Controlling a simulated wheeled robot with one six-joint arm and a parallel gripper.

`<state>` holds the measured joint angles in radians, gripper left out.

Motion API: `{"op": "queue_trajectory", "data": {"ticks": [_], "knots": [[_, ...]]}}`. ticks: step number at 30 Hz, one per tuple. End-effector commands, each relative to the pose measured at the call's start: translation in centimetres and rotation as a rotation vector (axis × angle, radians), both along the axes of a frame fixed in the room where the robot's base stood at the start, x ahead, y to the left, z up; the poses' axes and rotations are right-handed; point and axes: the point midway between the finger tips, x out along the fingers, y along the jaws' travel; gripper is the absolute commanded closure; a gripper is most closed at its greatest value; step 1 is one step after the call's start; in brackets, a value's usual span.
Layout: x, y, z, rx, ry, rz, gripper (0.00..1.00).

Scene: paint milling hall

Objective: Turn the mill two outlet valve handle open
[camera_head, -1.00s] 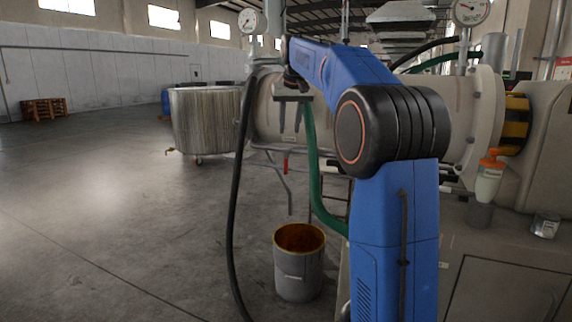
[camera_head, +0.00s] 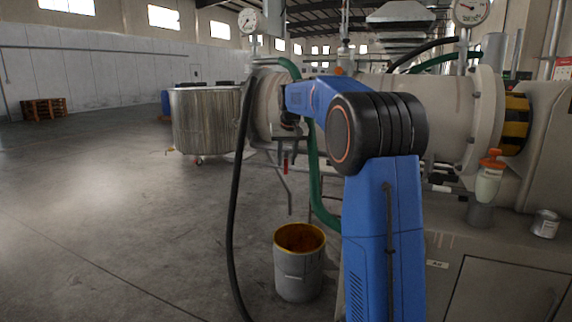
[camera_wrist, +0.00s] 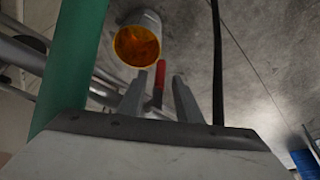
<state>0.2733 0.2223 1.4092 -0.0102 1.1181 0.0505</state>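The red valve handle (camera_head: 285,168) hangs pointing down under the left end of the horizontal mill cylinder (camera_head: 266,106). In the wrist view the red handle (camera_wrist: 160,76) shows between the two grey fingers. My gripper (camera_wrist: 160,92) is open, with a clear gap on both sides of the handle. In the head view my gripper (camera_head: 280,148) is just above the red handle, partly hidden by the arm and dark against the mill. I cannot tell whether the fingertips reach as far as the handle. The valve body is mostly hidden.
An open bucket with orange contents (camera_head: 299,270) stands on the floor below. A green hose (camera_head: 314,180) and a black hose (camera_head: 236,200) hang close by the gripper. A large metal vat (camera_head: 205,120) stands behind.

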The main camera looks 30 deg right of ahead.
Motion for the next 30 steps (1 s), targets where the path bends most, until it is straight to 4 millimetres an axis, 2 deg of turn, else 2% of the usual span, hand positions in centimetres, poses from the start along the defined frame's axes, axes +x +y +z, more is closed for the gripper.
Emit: {"op": "queue_trajectory", "data": {"ticks": [6, 17, 21, 30], "knots": [[0.7, -0.2, -1.7, 0.0, 0.0, 0.0, 0.68], [0.8, -0.2, -2.1, 0.0, -0.001, 0.0, 0.68], [0.8, -0.3, -2.0, 0.0, -0.001, 0.0, 1.0], [0.8, -0.2, -2.0, 0.006, -0.01, 0.0, 1.0]]}}
